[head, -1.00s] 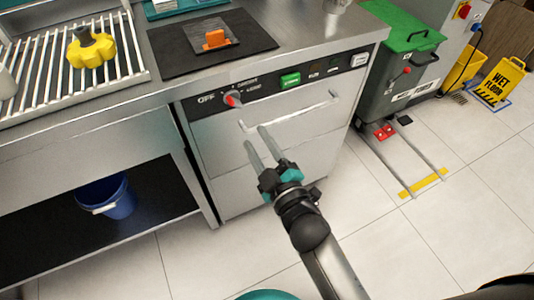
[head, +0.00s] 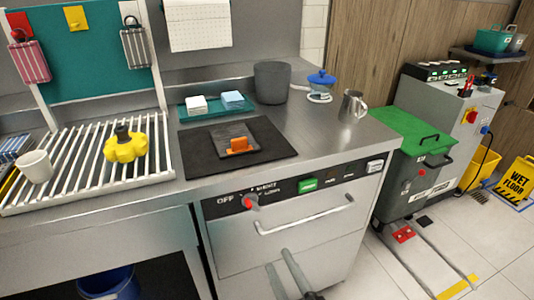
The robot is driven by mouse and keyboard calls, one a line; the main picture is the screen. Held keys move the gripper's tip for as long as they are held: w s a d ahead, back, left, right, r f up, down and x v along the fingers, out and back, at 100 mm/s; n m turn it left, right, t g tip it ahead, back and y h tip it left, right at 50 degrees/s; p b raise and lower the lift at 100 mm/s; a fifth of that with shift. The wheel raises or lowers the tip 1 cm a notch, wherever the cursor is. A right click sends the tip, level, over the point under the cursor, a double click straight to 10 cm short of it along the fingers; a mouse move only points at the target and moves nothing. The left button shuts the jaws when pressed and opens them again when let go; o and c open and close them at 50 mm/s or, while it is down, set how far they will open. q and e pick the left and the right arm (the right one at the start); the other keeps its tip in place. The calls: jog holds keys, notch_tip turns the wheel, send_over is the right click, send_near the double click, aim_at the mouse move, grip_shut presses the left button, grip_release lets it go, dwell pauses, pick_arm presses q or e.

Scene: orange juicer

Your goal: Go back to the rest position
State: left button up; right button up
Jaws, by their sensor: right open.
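My right gripper (head: 284,277) shows at the bottom middle of the head view. Its two long grey fingers are apart and empty, in front of the lower part of the steel machine's front (head: 320,240). The fingers appear below the machine's bar handle (head: 305,218); whether they touch the front I cannot tell. The rest of my right arm is almost all below the picture. My left gripper is not in view.
The steel counter carries a black mat (head: 200,163) with an orange piece (head: 238,146), a dark grey pot (head: 271,82) and a metal cup (head: 353,105). A yellow knob-shaped thing (head: 125,147) sits on the slatted rack (head: 75,184). A green-lidded bin (head: 410,165) stands right; floor there is partly clear.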

jog(key=s+d+f+m+g+h, duration=0.1)
jog(key=s+d+f+m+g, duration=0.1)
jog(key=f, duration=0.7)
jog(key=s+d+f+m+g+h, duration=0.1)
jog(key=s+d+f+g, duration=0.2)
jog(key=f, duration=0.6)
jog(key=s+d+f+m+g+h, duration=0.1)
jog(key=s+d+f+m+g, duration=0.1)
jog(key=f, duration=0.7)
jog(key=s+d+f+m+g+h, duration=0.1)
jog(key=s+d+f+m+g, duration=0.1)
jog(key=s+d+f, duration=0.2)
jog(key=s+d+f+m+g+h, duration=0.1)
jog(key=s+d+f+g, duration=0.2)
jog(key=s, duration=0.6)
jog(key=s+d+f+m+g+h, duration=0.1)
jog(key=s+d+f+m+g, duration=0.1)
jog(key=s+f, duration=0.4)
jog(key=d+f+g, duration=0.1)
jog(key=d, duration=0.1)
jog(key=shift+s+d+f+m, duration=0.25)
jog(key=shift+d+f+m, duration=0.05)
jog(key=shift+f, duration=0.05)
jog(key=shift+o, duration=0.4)
